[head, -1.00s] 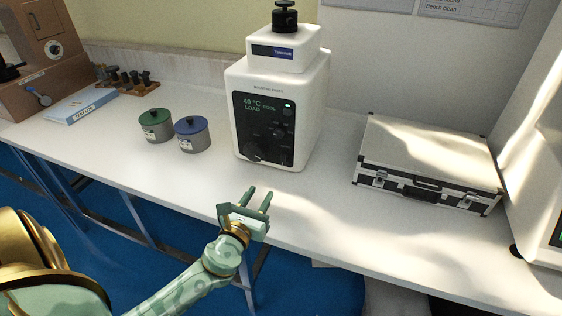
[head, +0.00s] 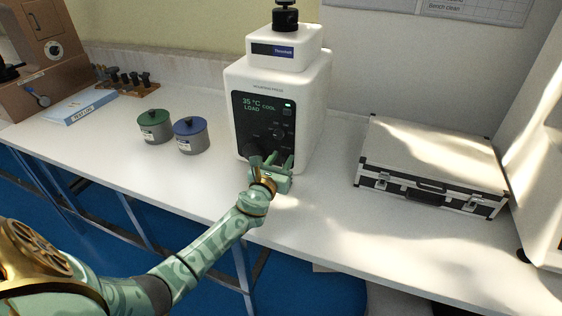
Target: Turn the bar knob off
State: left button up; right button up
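The white mounting press (head: 312,105) stands on the bench, with a black front panel (head: 285,113). Its display reads 35 °C, LOAD and COOL, and a small green light is lit. Dark knobs show on the panel; the lower part, where a bar knob sat at the lower left, is mostly hidden behind my gripper. My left gripper (head: 272,163) is at the lower front of the panel, its two fingers apart and pointing at it. I cannot tell whether it touches a knob. My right gripper is not in view.
Two grey pots with a green lid (head: 153,118) and a blue lid (head: 190,126) stand left of the press. A silver case (head: 430,158) lies to the right. The front bench strip is clear.

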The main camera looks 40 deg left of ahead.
pick_arm(q)
grip_shut()
jog(key=shift+n, duration=0.3)
jog(key=n, duration=0.2)
jog(key=n+b, duration=0.1)
jog(key=n, duration=0.1)
jog(key=shift+s+a+f, duration=0.1)
jog(key=shift+a, duration=0.25)
jog(key=n, duration=0.4)
jog(key=shift+s+a+f+b, duration=0.15)
jog(key=shift+a+b, duration=0.1)
jog(key=shift+b, duration=0.15)
jog(key=n, duration=0.5)
jog(key=shift+a+f, duration=0.2)
jog(key=shift+f, duration=0.1)
jog(key=shift+a+f+n, duration=0.1)
jog(key=shift+f+n, duration=0.1)
jog(key=shift+n, duration=0.9)
jog(key=shift+f+n, duration=0.15)
jog(key=shift+n, duration=0.95)
